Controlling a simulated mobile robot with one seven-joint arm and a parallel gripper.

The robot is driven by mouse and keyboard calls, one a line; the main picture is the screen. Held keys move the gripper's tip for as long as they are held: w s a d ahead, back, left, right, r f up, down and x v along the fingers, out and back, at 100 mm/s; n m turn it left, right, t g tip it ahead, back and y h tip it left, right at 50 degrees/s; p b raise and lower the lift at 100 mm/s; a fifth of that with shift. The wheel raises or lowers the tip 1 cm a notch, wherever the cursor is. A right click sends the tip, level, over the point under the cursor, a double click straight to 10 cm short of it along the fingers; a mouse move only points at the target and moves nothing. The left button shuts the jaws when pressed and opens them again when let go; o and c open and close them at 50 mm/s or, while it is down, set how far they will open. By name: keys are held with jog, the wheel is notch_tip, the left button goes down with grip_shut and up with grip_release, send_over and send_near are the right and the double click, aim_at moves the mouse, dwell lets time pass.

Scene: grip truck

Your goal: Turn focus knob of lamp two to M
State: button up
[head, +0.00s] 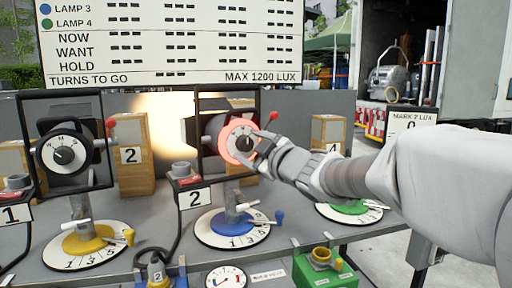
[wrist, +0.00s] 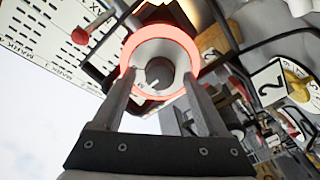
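Lamp two (head: 210,133) stands in a black frame behind a "2" sign (head: 193,198). Its focus knob (head: 245,143) is dark, on a pale dial (head: 237,128) ringed in glowing red. The dial letters are too small to read. My gripper (head: 257,151) reaches in from the right, with its fingertips at the dial. In the wrist view the fingers are spread on both sides of the knob (wrist: 159,72), with gaps between them and it. A pale mark shows on the knob there.
Another lamp (head: 65,153) with a similar dial stands at the left behind a "1" sign (head: 15,214). A red-tipped lever (head: 272,118) juts out just above my gripper. A blue base disc (head: 235,226) and a green box (head: 325,270) lie below. A board (head: 165,40) hangs behind.

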jog(key=p+v, duration=0.4)
jog(key=v, duration=1.3)
jog(key=shift+s, duration=0.15)
jog(key=shift+d, duration=0.2)
